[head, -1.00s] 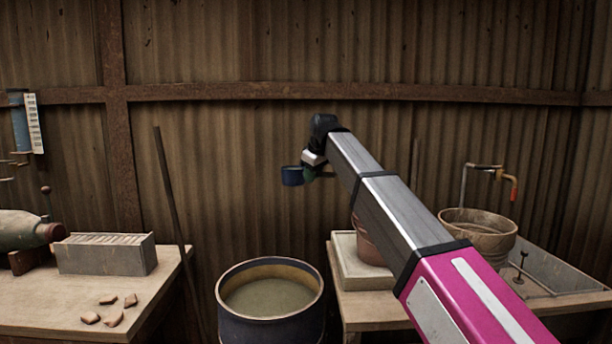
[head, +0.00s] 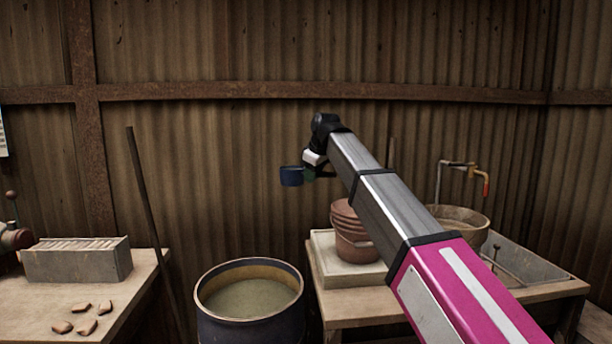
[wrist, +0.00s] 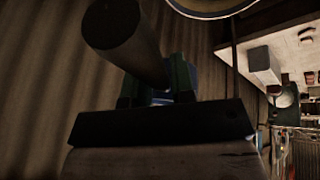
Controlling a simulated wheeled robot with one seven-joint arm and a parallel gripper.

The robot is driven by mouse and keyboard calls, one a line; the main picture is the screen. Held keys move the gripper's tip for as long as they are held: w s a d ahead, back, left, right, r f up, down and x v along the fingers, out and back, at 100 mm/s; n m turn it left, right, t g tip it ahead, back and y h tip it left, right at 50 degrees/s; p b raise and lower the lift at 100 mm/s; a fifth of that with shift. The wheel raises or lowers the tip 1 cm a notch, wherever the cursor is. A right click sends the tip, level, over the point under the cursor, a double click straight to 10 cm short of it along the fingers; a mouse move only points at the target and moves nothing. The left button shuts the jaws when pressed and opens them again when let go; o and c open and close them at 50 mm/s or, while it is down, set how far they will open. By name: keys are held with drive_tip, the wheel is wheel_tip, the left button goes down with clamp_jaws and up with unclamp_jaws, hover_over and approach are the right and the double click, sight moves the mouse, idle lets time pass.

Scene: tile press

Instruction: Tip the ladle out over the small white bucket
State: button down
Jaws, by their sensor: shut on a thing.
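The ladle (head: 291,176) shows as a small blue cup in the head view, held in the air in front of the corrugated wall. It looks roughly upright; its contents cannot be seen. My gripper (head: 311,173) is just right of the cup and partly hidden by my arm. In the wrist view my gripper (wrist: 158,88) is shut on the ladle, whose dark round part (wrist: 125,38) stands out beyond the fingers. No small white bucket can be made out in either view.
A large dark drum (head: 250,318) of murky liquid stands below. Right of it a table holds a pale tray (head: 350,276), stacked terracotta pots (head: 350,232) and a basin (head: 458,228) under a tap (head: 464,165). Left, a bench (head: 120,300) holds a grey box (head: 78,262) and shards.

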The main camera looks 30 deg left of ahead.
drive_tip(key=shift+w+d+f+t, duration=0.2)
drive_tip(key=shift+w+d+f, duration=0.4)
drive_tip(key=shift+w+d, duration=5.25)
drive_tip(key=shift+w+d+f+t, duration=0.2)
drive_tip(key=shift+w+d+f, duration=0.5)
drive_tip(key=shift+d, duration=10.3)
drive_tip(key=shift+w+d+f+t, duration=0.2)
drive_tip(key=shift+w+d+f, duration=0.3)
drive_tip(key=shift+w+d, duration=5.4)
drive_tip(key=s+d+r+n+t, duration=0.3)
drive_tip(key=s+t, duration=0.3)
drive_tip(key=t, duration=0.4)
drive_tip(key=shift+s+d+r+t, duration=0.2)
drive_tip(key=shift+d+r+t, duration=0.1)
drive_tip(key=shift+d+r, duration=0.45)
